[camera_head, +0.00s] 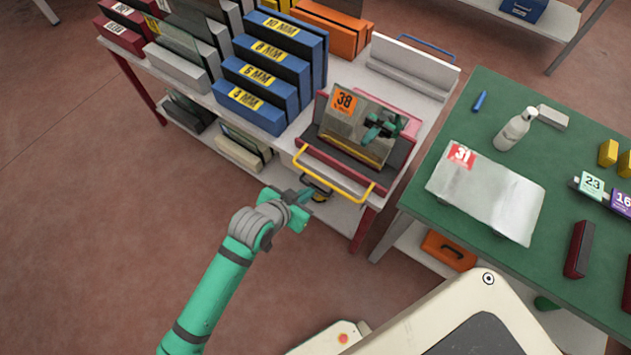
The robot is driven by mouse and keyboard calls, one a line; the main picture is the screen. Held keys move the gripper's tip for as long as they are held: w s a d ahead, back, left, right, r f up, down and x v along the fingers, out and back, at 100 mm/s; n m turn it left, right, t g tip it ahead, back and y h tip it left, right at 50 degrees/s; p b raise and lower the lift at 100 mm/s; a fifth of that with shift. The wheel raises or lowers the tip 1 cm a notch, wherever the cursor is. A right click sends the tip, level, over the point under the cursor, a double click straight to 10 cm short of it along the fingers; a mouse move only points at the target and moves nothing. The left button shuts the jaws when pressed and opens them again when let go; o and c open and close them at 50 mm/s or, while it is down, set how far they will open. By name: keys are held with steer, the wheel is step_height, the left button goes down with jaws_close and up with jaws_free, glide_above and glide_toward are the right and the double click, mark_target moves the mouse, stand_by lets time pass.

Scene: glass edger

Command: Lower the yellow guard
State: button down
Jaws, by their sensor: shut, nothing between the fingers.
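The yellow guard (335,180) is a thin yellow bar with bent ends. It runs along the front of the dark red and black holder on the white bench, before a reflective glass sheet (362,128) with an orange 38 label. My gripper (317,193) is shut and empty, just below and in front of the bar's left half in the picture. It appears close to the bar, but I cannot tell whether they touch.
Blue 4 to 10 MM racks (262,75) stand left of the holder on the white bench. A green table (455,210) with a sheet labelled 31 (485,190) and a bottle (514,130) is at right. Open floor (120,230) lies at left.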

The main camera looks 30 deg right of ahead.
steer(key=a, duration=0.1)
steer(key=s+a, duration=0.1)
steer(key=a, duration=0.1)
steer(key=shift+s+f, duration=0.2)
steer(key=shift+d, duration=0.1)
stand_by(0.3)
